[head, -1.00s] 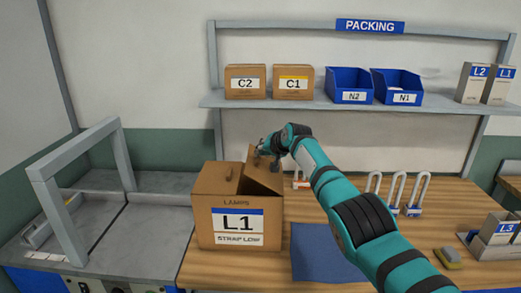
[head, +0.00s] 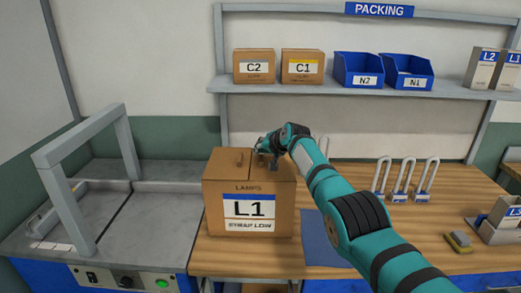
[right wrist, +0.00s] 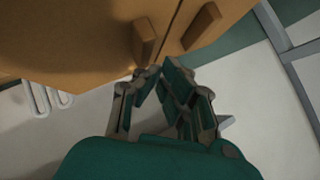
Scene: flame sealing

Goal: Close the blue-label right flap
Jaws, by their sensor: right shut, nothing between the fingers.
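The cardboard box with the blue L1 label (head: 249,212) stands upright on the wooden table. Its right flap (head: 281,167) lies down, about level with the left flap (head: 226,160). Each flap has a raised brown grip; in the right wrist view these grips (right wrist: 202,26) stand on either side of a narrow seam. My right gripper (head: 265,151) is shut and empty at the back of the right flap. In the right wrist view its fingertips (right wrist: 160,72) are close to the box top; I cannot tell whether they touch. My left gripper is out of view.
A grey metal frame (head: 60,205) stands on the bench at left. A blue mat (head: 318,240) lies right of the box, partly under my arm. Several white-shackled padlocks (head: 401,195) stand farther right. A shelf (head: 300,84) with boxes and blue bins hangs behind.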

